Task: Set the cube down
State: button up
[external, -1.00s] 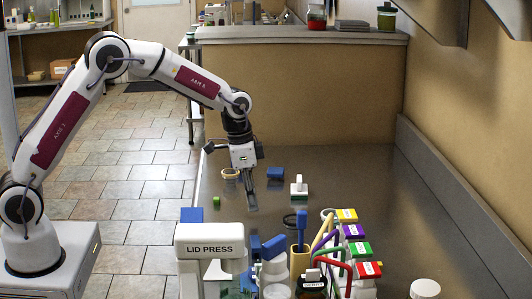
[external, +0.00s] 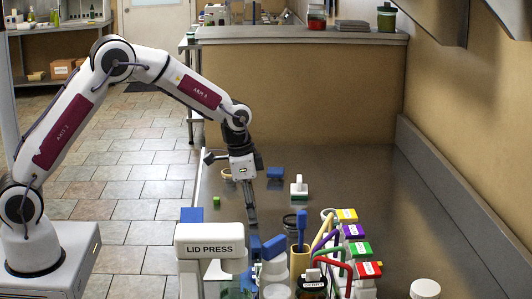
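A small green cube (external: 216,202) rests on the steel table near its left edge, apart from my gripper. My gripper (external: 251,218) points down over the table to the right of the green cube. Its dark fingers look close together, but their gap is too small to make out. I cannot see anything held between them.
A tan ring (external: 227,174), a blue block (external: 275,173) and a white-handled green block (external: 299,188) lie behind. The lid press (external: 209,249), blue pieces (external: 268,247), and colour-lidded bottles (external: 358,250) crowd the front. The table's right side is mostly clear.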

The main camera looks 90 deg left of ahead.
jog(key=shift+r, duration=0.15)
notch_tip(320, 180, up, 8)
jog(key=s, duration=0.1)
jog(key=shift+f, duration=0.25)
dwell(0.5)
dwell(0.7)
